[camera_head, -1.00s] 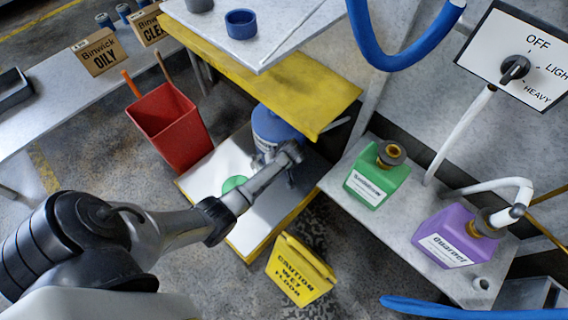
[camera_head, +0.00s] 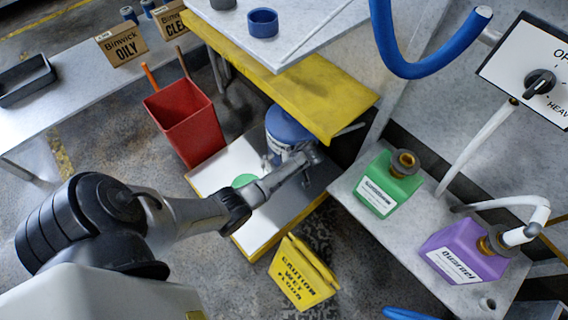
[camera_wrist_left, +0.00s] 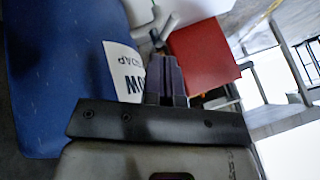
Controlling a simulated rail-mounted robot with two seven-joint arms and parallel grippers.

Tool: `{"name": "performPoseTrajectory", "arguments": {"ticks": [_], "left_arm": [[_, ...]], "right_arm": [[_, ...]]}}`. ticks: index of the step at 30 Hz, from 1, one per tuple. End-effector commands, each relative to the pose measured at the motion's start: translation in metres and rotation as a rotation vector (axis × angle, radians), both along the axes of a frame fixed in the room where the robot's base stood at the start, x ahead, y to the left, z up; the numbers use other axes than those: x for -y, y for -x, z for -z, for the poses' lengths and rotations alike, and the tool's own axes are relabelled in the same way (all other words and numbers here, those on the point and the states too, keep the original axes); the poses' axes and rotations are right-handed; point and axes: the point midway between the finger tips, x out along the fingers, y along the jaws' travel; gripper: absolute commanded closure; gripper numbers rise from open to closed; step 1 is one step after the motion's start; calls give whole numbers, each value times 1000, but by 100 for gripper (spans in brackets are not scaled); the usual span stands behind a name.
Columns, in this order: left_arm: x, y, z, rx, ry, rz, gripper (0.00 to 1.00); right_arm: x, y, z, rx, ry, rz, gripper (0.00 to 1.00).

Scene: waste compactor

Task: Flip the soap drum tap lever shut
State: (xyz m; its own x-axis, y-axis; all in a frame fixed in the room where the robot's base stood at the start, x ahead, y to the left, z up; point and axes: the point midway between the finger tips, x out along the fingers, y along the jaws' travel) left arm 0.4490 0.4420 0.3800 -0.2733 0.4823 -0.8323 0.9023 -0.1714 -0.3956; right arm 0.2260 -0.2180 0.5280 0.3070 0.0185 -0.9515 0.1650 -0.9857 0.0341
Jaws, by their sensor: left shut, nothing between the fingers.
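The blue soap drum (camera_head: 287,122) stands on the low yellow-edged platform, partly under the yellow shelf. In the left wrist view the drum (camera_wrist_left: 55,75) fills the left side, with a white label facing my fingers. My left gripper (camera_head: 311,156) is at the front of the drum, low on its right side in the head view. Its fingers (camera_wrist_left: 166,82) are shut with nothing between them. A small grey metal part, apparently the tap (camera_wrist_left: 163,32), shows just beyond the fingertips. The lever's position and any contact with it are unclear. My right gripper is out of view.
A red bin (camera_head: 186,125) stands left of the platform (camera_head: 262,236). A yellow caution sign (camera_head: 300,273) stands in front. Green (camera_head: 388,184) and purple (camera_head: 462,252) jugs sit on a bench at right. The yellow shelf (camera_head: 325,108) overhangs the drum.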

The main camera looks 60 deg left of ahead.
Motion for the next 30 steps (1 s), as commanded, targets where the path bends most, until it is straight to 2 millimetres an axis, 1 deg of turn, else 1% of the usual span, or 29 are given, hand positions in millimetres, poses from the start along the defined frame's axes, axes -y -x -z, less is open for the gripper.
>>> {"name": "performPoseTrajectory", "arguments": {"ticks": [1,12,15,20,30], "left_arm": [[-3,2,9,-2,-1,-1,100],[-31,18,57,-2,-2,-1,100],[-36,21,67,-2,-2,0,100],[-41,24,72,0,0,0,100],[-42,24,71,0,0,1,100]], "right_arm": [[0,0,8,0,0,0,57],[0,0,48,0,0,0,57],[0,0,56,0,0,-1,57],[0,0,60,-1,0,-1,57],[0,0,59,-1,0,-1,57]]}}
